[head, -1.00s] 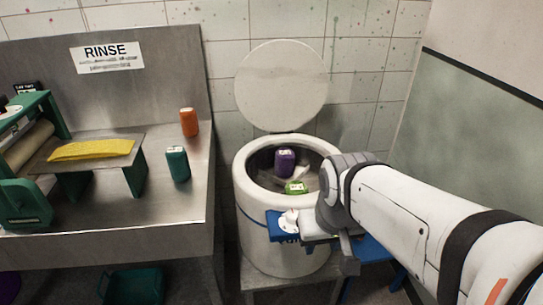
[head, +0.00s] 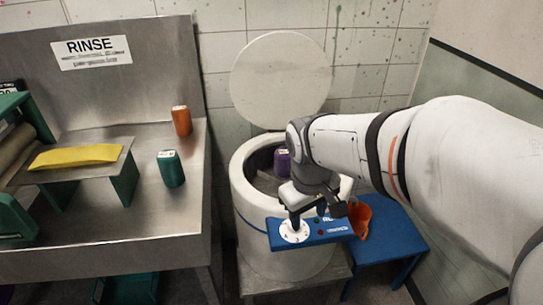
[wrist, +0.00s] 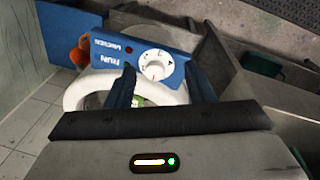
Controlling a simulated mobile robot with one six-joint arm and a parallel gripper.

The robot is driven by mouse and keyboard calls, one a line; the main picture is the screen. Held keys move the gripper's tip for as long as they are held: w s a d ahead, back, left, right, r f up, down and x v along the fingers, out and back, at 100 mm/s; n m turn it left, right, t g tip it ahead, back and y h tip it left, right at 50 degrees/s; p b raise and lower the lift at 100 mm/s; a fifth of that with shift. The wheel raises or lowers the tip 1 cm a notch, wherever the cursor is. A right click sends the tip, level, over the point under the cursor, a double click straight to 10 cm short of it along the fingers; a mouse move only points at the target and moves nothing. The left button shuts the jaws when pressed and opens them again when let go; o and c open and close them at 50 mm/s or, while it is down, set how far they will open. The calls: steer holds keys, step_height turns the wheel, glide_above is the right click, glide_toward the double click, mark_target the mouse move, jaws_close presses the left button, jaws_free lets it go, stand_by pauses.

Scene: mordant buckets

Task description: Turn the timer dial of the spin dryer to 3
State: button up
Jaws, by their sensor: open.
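The spin dryer (head: 262,245) is a white drum with its round lid (head: 280,80) raised. A blue control panel (head: 325,231) at its front carries the white timer dial (head: 294,231). In the wrist view the dial (wrist: 156,65) shows small dark marks around its face. Its setting is too small to read. My gripper (head: 308,208) is above the panel, close to the dial. In the wrist view its fingers (wrist: 160,82) are apart with nothing between their tips, and the dial appears just beyond them. I cannot tell whether either finger touches it.
A purple container (head: 282,163) is in the drum; a green item (wrist: 138,101) shows there in the wrist view. An orange vessel (head: 361,220) stands on the blue stool (head: 395,242) at right. The steel sink counter (head: 150,205) at left holds a teal bottle (head: 171,169) and an orange bottle (head: 182,121).

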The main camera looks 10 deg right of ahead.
steer(key=w+a+f+n+g+h, duration=0.3)
steer(key=w+f+n, duration=0.4)
steer(key=w+n, duration=0.3)
steer(key=x, duration=0.5)
steer(key=w+x, duration=0.1)
steer(key=x, duration=0.2)
steer(key=shift+w, duration=0.1)
steer(key=c, duration=0.7)
